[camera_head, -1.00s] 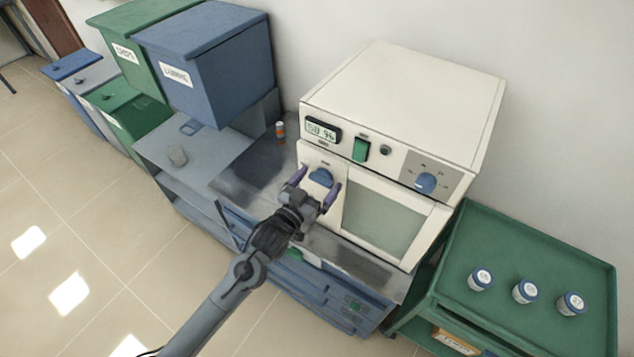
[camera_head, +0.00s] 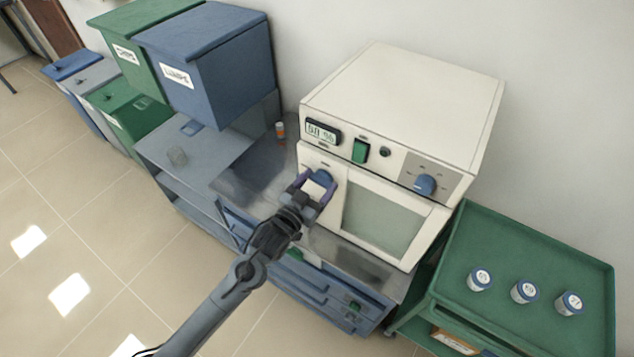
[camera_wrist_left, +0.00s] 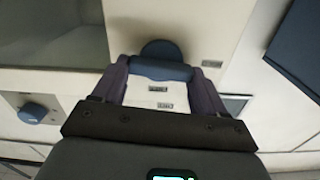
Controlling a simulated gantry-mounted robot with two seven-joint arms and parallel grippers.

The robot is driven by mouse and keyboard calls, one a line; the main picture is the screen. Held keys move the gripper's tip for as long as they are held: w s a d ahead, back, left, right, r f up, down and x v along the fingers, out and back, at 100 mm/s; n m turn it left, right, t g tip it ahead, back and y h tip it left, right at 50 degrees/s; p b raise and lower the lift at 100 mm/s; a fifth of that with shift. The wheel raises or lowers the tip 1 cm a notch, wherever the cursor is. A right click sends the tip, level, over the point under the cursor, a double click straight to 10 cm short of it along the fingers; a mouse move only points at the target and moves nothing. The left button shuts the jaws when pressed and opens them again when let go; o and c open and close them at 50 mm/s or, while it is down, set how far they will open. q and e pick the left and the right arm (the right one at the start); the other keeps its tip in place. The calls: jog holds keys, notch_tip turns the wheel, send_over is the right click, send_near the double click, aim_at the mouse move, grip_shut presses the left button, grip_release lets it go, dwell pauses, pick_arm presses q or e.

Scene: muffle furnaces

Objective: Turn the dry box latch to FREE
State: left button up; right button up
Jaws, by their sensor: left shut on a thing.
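The dry box (camera_head: 405,95) is a cream cabinet with a grey window door (camera_head: 384,222). Its blue latch knob (camera_head: 323,177) sits on the front panel left of the window. My left gripper (camera_head: 316,187) has its purple fingers around the knob and is shut on it. In the left wrist view the blue latch (camera_wrist_left: 161,62) shows as a round knob with a bar between the two fingertips. Small labels (camera_wrist_left: 160,96) are on the panel beside it, too small to read. My right gripper is not in view.
A second blue dial (camera_head: 425,184), a green switch (camera_head: 360,150) and a display (camera_head: 322,132) are on the upper front. A green cart (camera_head: 590,265) with several lidded jars stands at right. Blue and green bins (camera_head: 205,60) stand at left. A small orange bottle (camera_head: 280,130) stands behind.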

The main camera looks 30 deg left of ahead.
pick_arm(q)
jog(key=m+p, duration=0.2)
jog(key=m, duration=0.2)
jog(key=shift+d+r, duration=0.1)
jog(key=m+p, duration=0.2)
jog(key=m, duration=0.2)
jog(key=shift+m, duration=0.4)
jog(key=m+p, duration=0.2)
jog(key=m, duration=0.2)
jog(key=shift+d+f, duration=0.1)
jog(key=shift+f, duration=0.1)
jog(key=shift+f+m+p, duration=0.15)
jog(key=shift+m+p, duration=0.65)
jog(key=shift+m, duration=1.1)
jog(key=o, duration=1.1)
jog(key=shift+c, duration=0.2)
